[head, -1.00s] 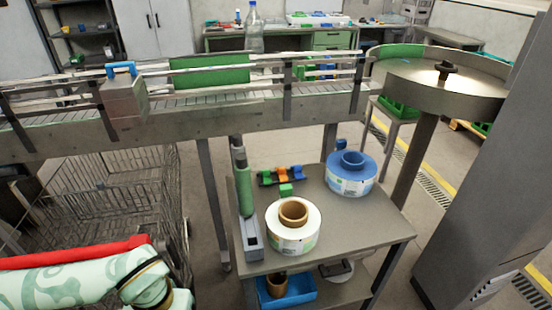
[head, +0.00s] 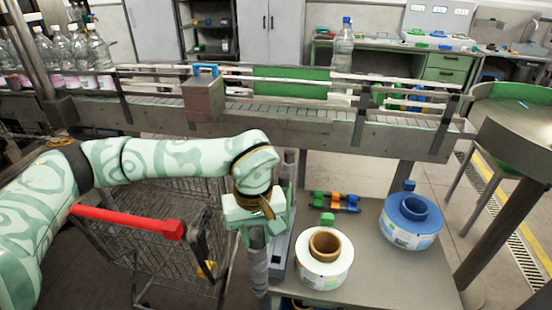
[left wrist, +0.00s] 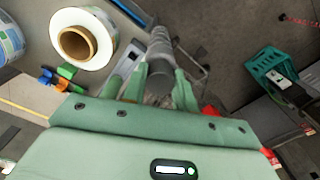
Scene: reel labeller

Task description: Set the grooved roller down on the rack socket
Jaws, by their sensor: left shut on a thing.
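The grooved roller (head: 258,268) is a grey, ridged cylinder. My left gripper (head: 257,228) is shut on its upper end, and it hangs roughly upright at the table's left edge. In the left wrist view the roller (left wrist: 160,48) sits between the green fingers (left wrist: 158,88), its far end pointing away. The rack (head: 281,258) is a narrow grey base on the table, just right of the roller. A dark post (head: 290,166) rises behind my gripper. The rack also shows in the left wrist view (left wrist: 126,62). My gripper hides part of the rack, and I cannot make out the socket. My right gripper is out of view.
The table (head: 375,275) holds a white label reel (head: 324,272), a blue reel (head: 410,235) and a strip of coloured clips (head: 336,201). A wire cart (head: 165,250) with a red handle (head: 125,221) stands left. A conveyor (head: 300,132) runs behind.

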